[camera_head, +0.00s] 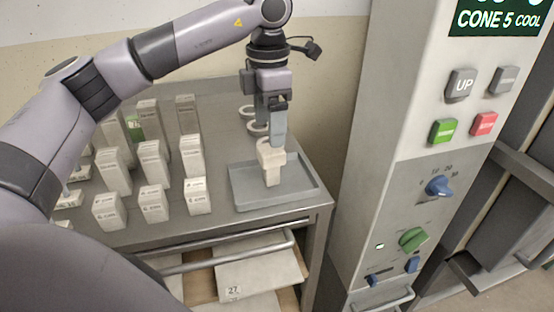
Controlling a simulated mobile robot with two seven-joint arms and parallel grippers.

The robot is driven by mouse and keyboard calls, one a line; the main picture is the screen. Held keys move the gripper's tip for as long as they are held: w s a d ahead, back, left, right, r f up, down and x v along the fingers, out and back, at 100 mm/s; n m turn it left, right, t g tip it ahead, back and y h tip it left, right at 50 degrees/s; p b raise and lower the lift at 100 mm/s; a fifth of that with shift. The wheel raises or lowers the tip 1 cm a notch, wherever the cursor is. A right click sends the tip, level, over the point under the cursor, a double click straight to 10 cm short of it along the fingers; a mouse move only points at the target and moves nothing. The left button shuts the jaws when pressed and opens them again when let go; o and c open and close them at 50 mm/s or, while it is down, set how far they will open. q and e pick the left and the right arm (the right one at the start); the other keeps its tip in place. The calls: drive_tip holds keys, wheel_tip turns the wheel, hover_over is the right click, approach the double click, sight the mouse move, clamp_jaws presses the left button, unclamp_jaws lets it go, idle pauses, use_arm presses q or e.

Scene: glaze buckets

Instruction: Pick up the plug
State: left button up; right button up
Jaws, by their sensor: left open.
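The plug (271,164), a pale cream block with a wider top, stands upright in a shallow grey tray (244,201) at the right end of the metal table. My left gripper (278,143) points down right above the plug, its jaws open. Its fingertips overlap the top of the plug in the head view. I cannot tell whether they touch it or reach around it. My right gripper is not in view.
Several pale labelled blocks (153,164) stand in rows left of the tray. White rings (257,128) lie behind it. A control panel (400,190) with buttons and knobs rises at the right. An open drawer (258,270) is below the table.

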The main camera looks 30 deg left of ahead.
sight(270, 150)
use_arm(q)
drive_tip(key=f, duration=0.6)
drive_tip(key=shift+s+d+f+p, duration=0.15)
drive_tip(key=shift+s+d+p, duration=0.05)
drive_tip(key=shift+p, duration=0.2)
drive_tip(key=c, duration=1.1)
